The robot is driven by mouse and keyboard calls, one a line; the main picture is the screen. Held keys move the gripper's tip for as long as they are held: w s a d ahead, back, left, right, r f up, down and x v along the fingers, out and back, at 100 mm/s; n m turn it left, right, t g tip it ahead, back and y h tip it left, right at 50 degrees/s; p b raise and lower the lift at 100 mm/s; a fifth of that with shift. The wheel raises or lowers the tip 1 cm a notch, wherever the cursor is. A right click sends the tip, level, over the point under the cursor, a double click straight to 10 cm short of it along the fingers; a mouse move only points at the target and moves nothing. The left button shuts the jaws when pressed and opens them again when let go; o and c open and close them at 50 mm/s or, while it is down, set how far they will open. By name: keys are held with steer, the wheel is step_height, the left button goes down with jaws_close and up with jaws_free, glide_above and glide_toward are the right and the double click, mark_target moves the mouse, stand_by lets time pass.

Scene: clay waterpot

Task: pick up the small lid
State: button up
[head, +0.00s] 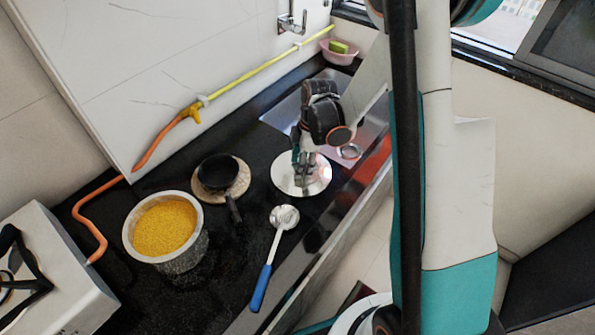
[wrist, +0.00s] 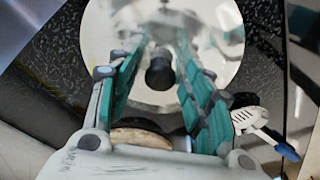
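The small lid (head: 284,178) is a round, shiny silver disc lying on the black counter. In the wrist view the lid (wrist: 215,22) fills the upper middle, with a dark round knob (wrist: 159,74) at its centre. My gripper (head: 304,186) is over the lid, pointing down. In the wrist view my gripper (wrist: 160,55) is open, its teal fingers on either side of the knob. I see gaps between the knob and both fingers. The fingers hide part of the lid in the head view, and whether the tips touch its surface is unclear.
A ladle (head: 262,284) with a blue handle lies just in front of the lid. A small black pan (head: 216,171) on a round wooden board (head: 243,179) and a pot of yellow grain (head: 165,228) stand left. The sink (head: 282,112) is behind; the counter edge is right.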

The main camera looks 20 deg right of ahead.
steer(key=shift+s, duration=0.1)
jaws_close()
